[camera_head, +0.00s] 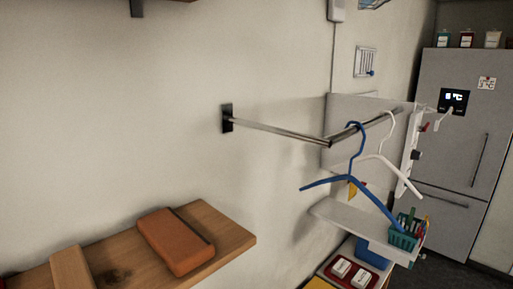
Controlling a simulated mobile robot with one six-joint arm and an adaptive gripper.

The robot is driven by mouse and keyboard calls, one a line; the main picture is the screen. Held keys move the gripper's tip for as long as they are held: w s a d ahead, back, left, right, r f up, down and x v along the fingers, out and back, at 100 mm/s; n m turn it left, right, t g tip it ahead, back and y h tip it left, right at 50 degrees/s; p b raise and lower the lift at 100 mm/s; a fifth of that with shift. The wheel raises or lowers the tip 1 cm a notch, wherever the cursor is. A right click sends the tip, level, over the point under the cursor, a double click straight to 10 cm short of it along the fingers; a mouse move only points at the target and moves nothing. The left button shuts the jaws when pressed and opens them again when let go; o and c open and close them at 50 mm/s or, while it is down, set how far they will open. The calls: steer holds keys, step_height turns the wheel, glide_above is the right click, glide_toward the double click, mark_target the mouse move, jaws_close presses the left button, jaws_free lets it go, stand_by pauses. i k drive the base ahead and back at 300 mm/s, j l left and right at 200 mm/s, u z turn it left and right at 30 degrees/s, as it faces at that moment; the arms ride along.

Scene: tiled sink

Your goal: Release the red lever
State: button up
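A small red part (424,127) shows at the right, by the edge of a white upright panel (409,150). It may be the red lever, but it is too small for me to tell its shape or position. My gripper is not in view, so I cannot see its distance from the red part or whether it is open.
A metal wall rail (280,132) carries a blue hanger (352,174) and a white hanger (385,160) in front of the panel. A wooden shelf (225,238) with an orange-brown block (174,243) is lower left. A teal basket (403,240) stands on a white shelf. A grey fridge (473,95) stands behind.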

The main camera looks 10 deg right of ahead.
mark_target(420, 128)
steer(key=i+l, duration=0.1)
steer(key=l, duration=0.55)
steer(key=i+l, duration=0.1)
steer(key=l, duration=0.55)
steer(key=i+l, duration=0.1)
steer(key=l, duration=0.5)
